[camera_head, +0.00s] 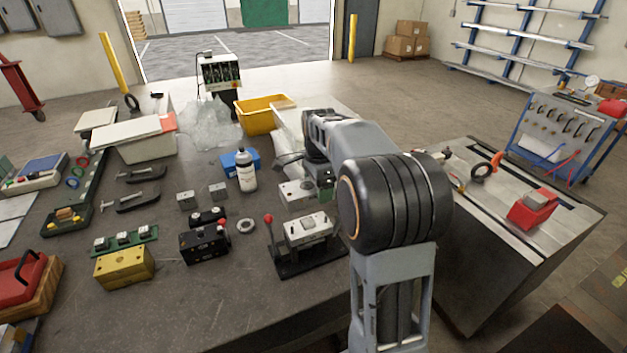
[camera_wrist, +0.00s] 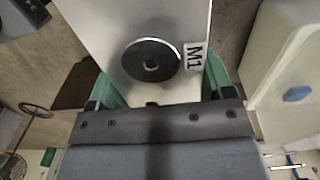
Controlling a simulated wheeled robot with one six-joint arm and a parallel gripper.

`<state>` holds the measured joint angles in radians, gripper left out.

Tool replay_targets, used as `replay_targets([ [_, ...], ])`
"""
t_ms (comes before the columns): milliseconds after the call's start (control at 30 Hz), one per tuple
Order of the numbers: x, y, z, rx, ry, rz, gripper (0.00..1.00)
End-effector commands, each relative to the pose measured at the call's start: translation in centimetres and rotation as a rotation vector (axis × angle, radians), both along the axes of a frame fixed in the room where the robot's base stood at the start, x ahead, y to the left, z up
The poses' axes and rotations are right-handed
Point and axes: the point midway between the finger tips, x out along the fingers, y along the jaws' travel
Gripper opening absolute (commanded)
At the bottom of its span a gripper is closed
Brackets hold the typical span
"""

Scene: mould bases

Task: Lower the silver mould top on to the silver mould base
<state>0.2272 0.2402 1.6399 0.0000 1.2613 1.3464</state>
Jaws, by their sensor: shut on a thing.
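The silver mould top (camera_wrist: 110,28) is a pale metal block with a dark round ring and an "M1" label on its face. It fills the upper middle of the wrist view and also shows in the head view (camera_head: 293,191). My gripper (camera_wrist: 160,84) is shut on it, with a green finger at either side. The silver block that looks like the mould base (camera_head: 308,230) stands on a black plate with a red-knobbed lever, nearer the head camera than the held top. The top appears raised and apart from it; the exact height is unclear.
A black block (camera_head: 205,246) and a yellow block (camera_head: 124,267) stand left of the lever plate. A metal ring (camera_head: 246,226) lies between. A white bottle (camera_head: 246,172), blue box (camera_head: 230,160) and yellow bin (camera_head: 262,117) are behind. Bare tabletop (camera_head: 215,300) lies in front.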

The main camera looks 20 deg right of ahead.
Motion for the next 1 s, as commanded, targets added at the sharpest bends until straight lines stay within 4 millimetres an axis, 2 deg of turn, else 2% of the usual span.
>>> replay_targets([
  [267, 0.0, -0.2, -0.9, 0.000, -0.003, -0.003, 0.19],
  [800, 0.0, 0.0, -5.0, 0.000, -0.002, 0.000, 0.19],
  [1000, 0.0, 0.0, -5.9, 0.000, -0.003, 0.000, 0.19],
])
